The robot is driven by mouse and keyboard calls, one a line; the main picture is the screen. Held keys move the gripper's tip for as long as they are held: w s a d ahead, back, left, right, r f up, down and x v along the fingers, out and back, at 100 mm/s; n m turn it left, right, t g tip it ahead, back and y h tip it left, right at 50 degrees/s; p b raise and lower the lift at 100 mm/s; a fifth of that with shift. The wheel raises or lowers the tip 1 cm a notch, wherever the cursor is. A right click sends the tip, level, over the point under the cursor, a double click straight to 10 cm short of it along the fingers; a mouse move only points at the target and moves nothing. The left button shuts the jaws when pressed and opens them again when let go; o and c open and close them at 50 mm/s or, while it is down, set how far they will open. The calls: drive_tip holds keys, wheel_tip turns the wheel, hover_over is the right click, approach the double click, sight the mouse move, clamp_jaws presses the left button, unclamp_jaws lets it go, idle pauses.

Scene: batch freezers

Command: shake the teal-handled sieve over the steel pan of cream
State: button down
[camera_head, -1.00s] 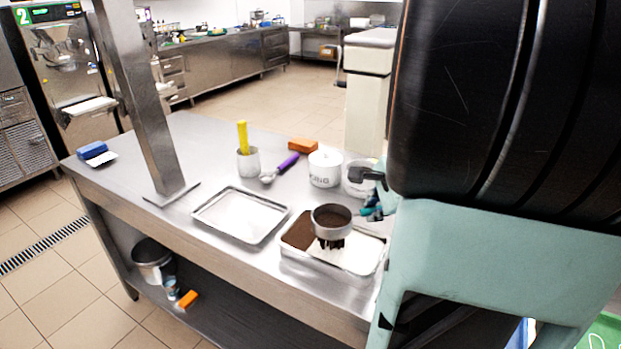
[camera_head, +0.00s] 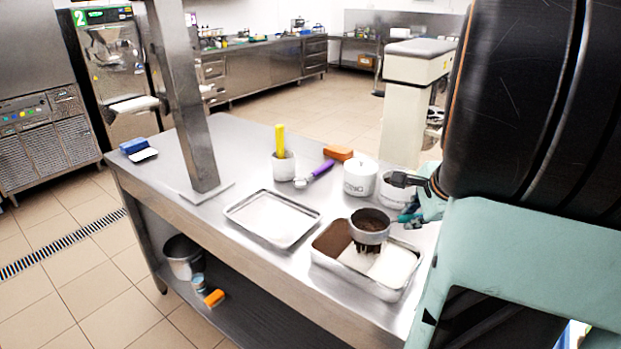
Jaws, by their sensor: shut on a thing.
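The sieve (camera_head: 370,228) is a round steel cup with brown powder in it and a teal handle (camera_head: 409,218) to its right. My gripper (camera_head: 411,200) is shut on that handle, partly hidden by my arm at the right. The sieve hangs above the steel pan (camera_head: 372,289), over its middle. Dark powder shows just below the sieve. The cream (camera_head: 392,264) is white on the pan's right side, and brown powder covers the left side.
An empty steel tray (camera_head: 272,218) lies left of the pan. Behind stand a white tub (camera_head: 360,176), a purple-handled scoop (camera_head: 315,174), a white cup with a yellow-handled tool (camera_head: 280,142) and an orange block (camera_head: 338,153). A steel post (camera_head: 187,110) rises from the table at the left.

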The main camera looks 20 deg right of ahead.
drive_tip(key=shift+w+d, duration=0.25)
drive_tip(key=shift+d, duration=0.15)
drive_tip(key=shift+f, duration=0.1)
drive_tip(key=shift+a, duration=0.1)
drive_tip(key=s+a, duration=0.2)
drive_tip(key=a, duration=0.1)
drive_tip(key=shift+p, duration=0.3)
idle(0.8)
